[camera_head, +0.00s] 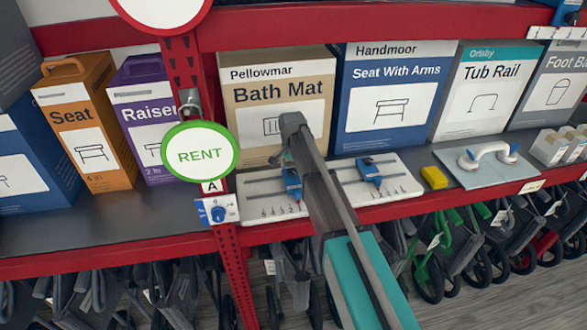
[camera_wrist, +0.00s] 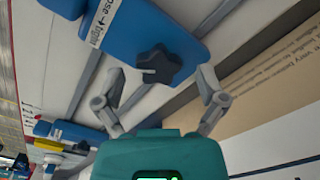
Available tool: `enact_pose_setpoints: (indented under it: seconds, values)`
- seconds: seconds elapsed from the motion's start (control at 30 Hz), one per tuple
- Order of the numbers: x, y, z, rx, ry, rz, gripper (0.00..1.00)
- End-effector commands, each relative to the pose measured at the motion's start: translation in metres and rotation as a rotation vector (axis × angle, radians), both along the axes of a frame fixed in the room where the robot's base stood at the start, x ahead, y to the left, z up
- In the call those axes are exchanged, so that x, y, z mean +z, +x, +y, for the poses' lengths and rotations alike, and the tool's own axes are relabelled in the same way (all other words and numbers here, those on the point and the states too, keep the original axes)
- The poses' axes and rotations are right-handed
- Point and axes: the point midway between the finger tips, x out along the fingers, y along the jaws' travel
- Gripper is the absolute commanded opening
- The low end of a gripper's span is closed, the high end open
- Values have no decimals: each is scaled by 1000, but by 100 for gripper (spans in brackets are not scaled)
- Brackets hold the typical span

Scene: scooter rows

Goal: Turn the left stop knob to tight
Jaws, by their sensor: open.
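The left stop (camera_head: 292,184) is a blue block on the rails of a pale board on the shelf, partly hidden by my arm in the head view. In the wrist view the near blue stop (camera_wrist: 128,25), apparently this one, has a black star-shaped knob (camera_wrist: 158,65) and a white label whose visible text ends in "ose", an arrow and "tight". My gripper (camera_wrist: 160,82) is open, with one finger on each side of the knob; contact cannot be told. In the head view my gripper (camera_head: 284,157) is over the left stop. The right stop (camera_head: 370,172) stands apart on the same board.
The Bath Mat box (camera_head: 265,92) and Seat With Arms box (camera_head: 395,90) stand behind the board (camera_head: 405,185). A red post (camera_head: 232,265) with a round RENT sign (camera_head: 200,152) and a small blue dial (camera_head: 218,212) are left. A yellow block (camera_head: 434,178) lies right.

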Motion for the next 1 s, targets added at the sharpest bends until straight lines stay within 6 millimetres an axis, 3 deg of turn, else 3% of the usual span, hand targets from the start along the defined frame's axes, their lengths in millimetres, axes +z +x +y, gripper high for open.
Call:
enact_pose_setpoints:
  seconds: [0.37, 1.0]
  values:
    - [20, -1, 0, 132, 0, 1, 90]
    - [119, -2, -1, 989, 0, 1, 90]
